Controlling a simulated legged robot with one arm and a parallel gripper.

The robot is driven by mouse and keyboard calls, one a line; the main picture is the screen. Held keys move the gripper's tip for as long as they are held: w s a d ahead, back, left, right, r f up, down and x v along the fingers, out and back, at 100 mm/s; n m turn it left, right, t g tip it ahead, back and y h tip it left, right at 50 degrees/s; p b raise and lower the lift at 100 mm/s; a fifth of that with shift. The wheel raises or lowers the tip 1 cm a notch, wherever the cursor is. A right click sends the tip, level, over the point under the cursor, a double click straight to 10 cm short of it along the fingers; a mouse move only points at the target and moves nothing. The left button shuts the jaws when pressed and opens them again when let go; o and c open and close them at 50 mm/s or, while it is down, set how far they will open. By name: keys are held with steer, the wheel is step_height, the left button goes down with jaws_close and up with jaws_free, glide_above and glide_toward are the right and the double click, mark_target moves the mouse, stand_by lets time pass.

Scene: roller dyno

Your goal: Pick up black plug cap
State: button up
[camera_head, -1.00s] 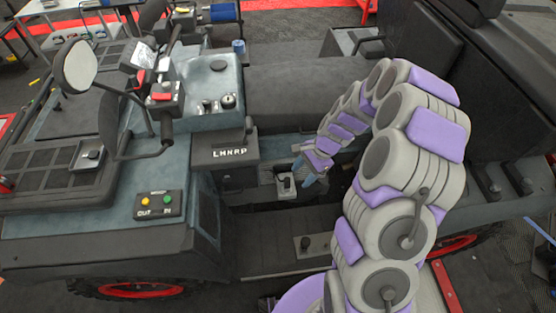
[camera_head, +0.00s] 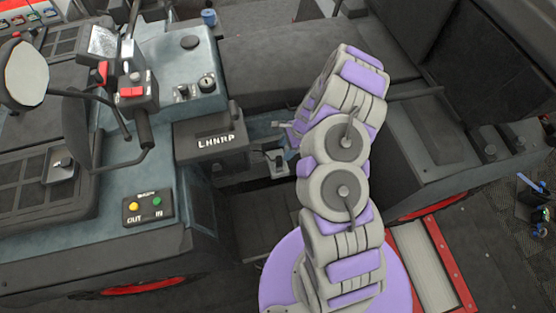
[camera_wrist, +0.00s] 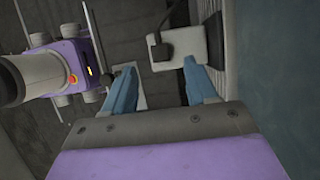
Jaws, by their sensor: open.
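A black plug cap (camera_wrist: 160,48) with a dark lead sits on a pale grey block (camera_wrist: 177,25) in the wrist view. The block also shows in the head view (camera_head: 277,170), low beside the lettered box. My gripper (camera_wrist: 159,66) is open, with its two blue fingers apart. In the wrist view the cap lies just past the fingertips, roughly in line with the gap between them. The fingers do not visibly hold it. In the head view my arm hides most of the gripper.
A black box lettered LHNRP (camera_head: 210,140) stands left of the block. A seat (camera_head: 275,65) lies behind. A dark footwell (camera_head: 250,215) lies in front.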

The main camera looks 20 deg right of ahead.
mark_target(280, 158)
steer(key=b+x, duration=0.3)
steer(key=x, duration=0.5)
steer(key=shift+f, duration=0.3)
steer(key=shift+d, duration=0.1)
steer(key=c, duration=1)
